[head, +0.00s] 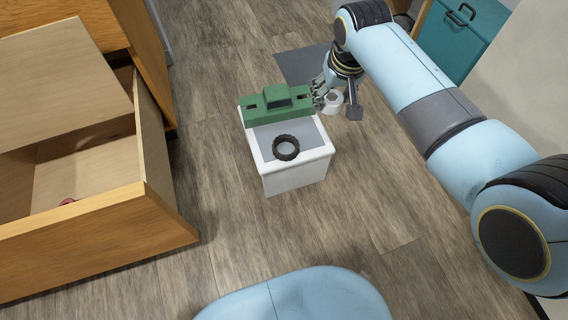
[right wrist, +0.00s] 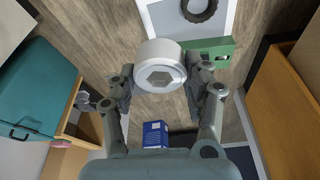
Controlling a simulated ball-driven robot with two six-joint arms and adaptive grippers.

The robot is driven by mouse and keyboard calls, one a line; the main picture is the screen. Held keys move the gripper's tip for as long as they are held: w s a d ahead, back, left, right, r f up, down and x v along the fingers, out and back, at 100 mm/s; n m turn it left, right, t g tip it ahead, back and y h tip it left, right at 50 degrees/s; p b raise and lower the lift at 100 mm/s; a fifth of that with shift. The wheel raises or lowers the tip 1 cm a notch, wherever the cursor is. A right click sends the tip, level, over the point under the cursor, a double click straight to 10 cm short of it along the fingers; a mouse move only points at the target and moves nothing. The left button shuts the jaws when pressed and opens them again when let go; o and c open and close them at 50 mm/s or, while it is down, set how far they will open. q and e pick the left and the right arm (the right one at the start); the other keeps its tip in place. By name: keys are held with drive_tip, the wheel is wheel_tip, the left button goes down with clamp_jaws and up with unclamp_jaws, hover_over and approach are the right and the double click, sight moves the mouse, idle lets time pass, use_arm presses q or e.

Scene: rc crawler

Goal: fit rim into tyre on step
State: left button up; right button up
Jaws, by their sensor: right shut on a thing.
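The tyre (head: 286,147), a black knobbly ring, lies flat on the grey top of the white step (head: 297,174). It also shows at the top of the right wrist view (right wrist: 200,8). The rim (right wrist: 160,66) is a whitish cylinder with a hexagonal recess in its face. My right gripper (right wrist: 162,80) is shut on the rim, one finger at each side. In the head view the rim (head: 334,99) is held beyond the step's far right corner, apart from the tyre. My left gripper is not in view.
A green block-like body (head: 277,104) lies along the step's far edge, close to my right gripper. An open wooden drawer (head: 110,205) stands at the left. A teal cabinet (head: 462,35) is at the upper right. A blue box (right wrist: 155,134) shows below the rim.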

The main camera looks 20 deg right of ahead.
wheel_tip(320, 180, down, 9)
drive_tip(key=s+n+b, duration=0.2)
drive_tip(key=b, duration=0.2)
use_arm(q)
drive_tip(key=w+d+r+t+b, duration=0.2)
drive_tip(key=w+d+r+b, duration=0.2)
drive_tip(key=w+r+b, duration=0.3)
use_arm(e)
drive_tip(key=b, duration=0.1)
approach(285, 137)
drive_tip(key=s+f, duration=0.1)
drive_tip(key=s, duration=0.1)
drive_tip(key=f+b, duration=0.1)
drive_tip(key=w+f+b, duration=0.1)
drive_tip(key=f+b, duration=0.1)
drive_tip(key=shift+w+a+f+y, duration=0.1)
drive_tip(key=shift+a+f+y, duration=0.05)
drive_tip(key=shift+f+y, duration=0.15)
drive_tip(key=shift+f+b, duration=0.35)
drive_tip(key=shift+f, duration=0.05)
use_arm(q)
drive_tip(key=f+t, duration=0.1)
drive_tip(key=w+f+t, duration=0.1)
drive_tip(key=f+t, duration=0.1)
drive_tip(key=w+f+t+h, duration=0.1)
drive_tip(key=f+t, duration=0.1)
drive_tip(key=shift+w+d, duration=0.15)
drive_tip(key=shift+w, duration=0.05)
use_arm(e)
drive_tip(key=shift+w, duration=0.1)
